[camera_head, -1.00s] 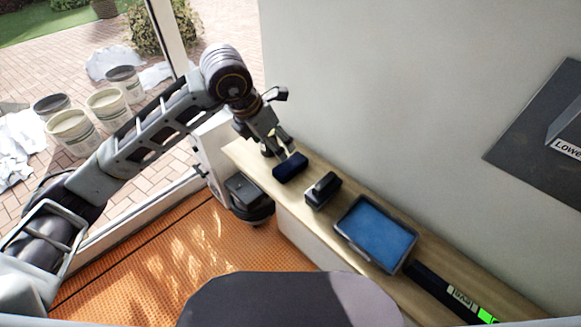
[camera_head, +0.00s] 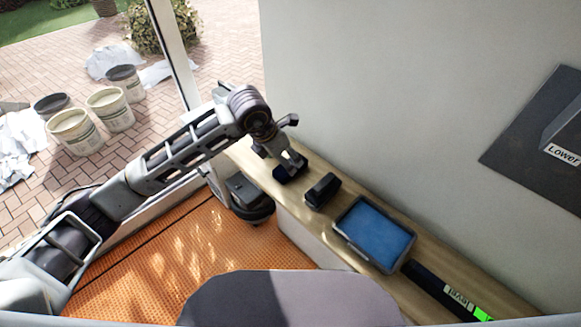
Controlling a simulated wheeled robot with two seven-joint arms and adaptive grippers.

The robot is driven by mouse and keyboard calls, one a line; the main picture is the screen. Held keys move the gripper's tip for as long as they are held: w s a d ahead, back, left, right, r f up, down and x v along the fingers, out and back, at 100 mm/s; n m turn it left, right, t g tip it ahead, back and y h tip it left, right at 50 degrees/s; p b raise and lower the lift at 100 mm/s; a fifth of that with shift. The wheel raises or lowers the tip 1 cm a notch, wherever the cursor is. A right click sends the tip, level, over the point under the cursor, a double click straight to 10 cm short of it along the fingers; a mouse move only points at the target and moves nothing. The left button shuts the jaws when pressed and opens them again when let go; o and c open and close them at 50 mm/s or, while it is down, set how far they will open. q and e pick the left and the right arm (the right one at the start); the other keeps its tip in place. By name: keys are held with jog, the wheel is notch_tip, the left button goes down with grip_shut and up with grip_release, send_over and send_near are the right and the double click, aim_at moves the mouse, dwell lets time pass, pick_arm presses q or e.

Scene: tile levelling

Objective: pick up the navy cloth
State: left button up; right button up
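The navy cloth (camera_head: 283,174) is a small dark blue folded block on the wooden shelf along the wall, toward its far end. My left arm reaches in from the left, and my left gripper (camera_head: 291,166) is at the cloth, over its top. The fingers partly cover the cloth. They are too small and dark here to show whether they are open or closed on it. My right gripper is not in this view.
On the shelf (camera_head: 478,289), a black block-like object (camera_head: 322,190) stands close to the cloth. Nearer are a blue-filled tray (camera_head: 374,236) and a black level (camera_head: 440,289) with a green part. The wall rises behind. Several buckets (camera_head: 76,131) stand outside.

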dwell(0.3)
pick_arm(q)
jog(key=shift+w+d+f+p, duration=0.2)
jog(key=shift+f+p, duration=0.05)
jog(key=shift+f, duration=0.15)
jog(key=shift+w+d+f+p, duration=0.2)
jog(key=shift+f, duration=0.15)
jog(key=shift+p+x, duration=0.4)
jog(key=shift+x, duration=1.25)
jog(key=shift+w, duration=0.1)
jog(key=shift+f+b, duration=0.25)
jog(key=shift+b, duration=0.25)
jog(key=c, duration=1.1)
